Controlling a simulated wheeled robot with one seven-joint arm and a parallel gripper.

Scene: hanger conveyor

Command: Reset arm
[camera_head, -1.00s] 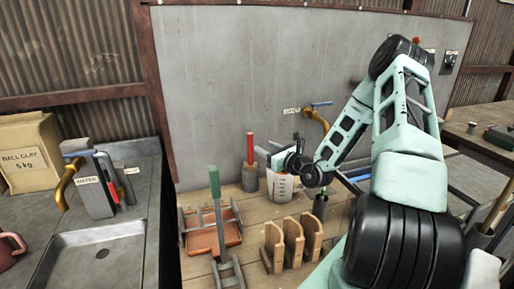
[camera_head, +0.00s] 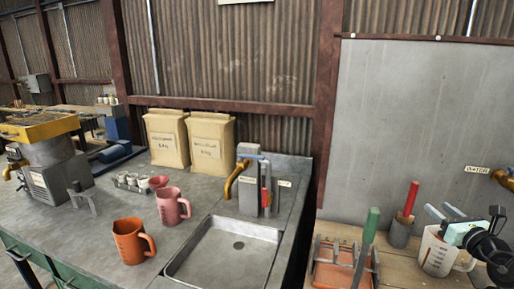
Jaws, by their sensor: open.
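My gripper (camera_head: 444,213) shows at the right edge of the head view, with its two pale fingers spread and pointing left. Most of my arm is outside the frame on the right.
A red-handled tool stands in a grey holder (camera_head: 399,233) close left of my gripper. A green-handled tool (camera_head: 369,229) stands by an orange tray (camera_head: 341,270). A sink (camera_head: 238,245), orange jug (camera_head: 129,241), pink jug (camera_head: 170,206) and paper bags (camera_head: 210,144) are further left.

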